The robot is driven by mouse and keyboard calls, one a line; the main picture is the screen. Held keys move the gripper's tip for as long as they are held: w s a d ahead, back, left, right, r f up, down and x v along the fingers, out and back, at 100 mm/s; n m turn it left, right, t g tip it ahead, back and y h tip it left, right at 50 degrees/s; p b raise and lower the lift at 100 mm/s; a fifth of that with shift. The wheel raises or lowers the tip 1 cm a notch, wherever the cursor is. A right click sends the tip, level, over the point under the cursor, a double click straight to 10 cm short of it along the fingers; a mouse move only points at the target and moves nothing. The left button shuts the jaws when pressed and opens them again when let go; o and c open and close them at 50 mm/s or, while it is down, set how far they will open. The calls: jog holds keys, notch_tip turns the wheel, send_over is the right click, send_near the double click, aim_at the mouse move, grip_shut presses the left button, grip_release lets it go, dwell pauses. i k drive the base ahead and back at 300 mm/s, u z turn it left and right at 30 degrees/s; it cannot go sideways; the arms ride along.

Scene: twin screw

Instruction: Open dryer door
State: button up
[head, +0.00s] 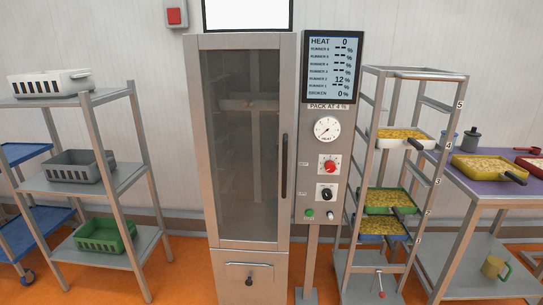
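The dryer (192,140) is a tall metal cabinet in the middle of the head view. Its door (237,225) has a dark glass panel in a metal frame and looks shut. A black vertical handle (284,166) sits on the door's right side. Behind the glass, the inside is dim and its contents are hard to make out. My gripper does not show in this view.
A control panel (313,185) with a display (332,67) stands right of the dryer. A rack (414,73) with trays of yellow pieces is further right, beside a table (480,188). A shelf (70,186) with bins stands left. Orange floor (180,270) shows in front.

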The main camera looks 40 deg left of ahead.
aim_at(231, 238)
jog(key=z, duration=1.3)
jog(key=i, duration=0.1)
jog(key=u, duration=3.15)
jog(key=k, duration=0.85)
jog(key=u, duration=0.15)
jog(key=i, duration=0.85)
jog(key=z, duration=0.05)
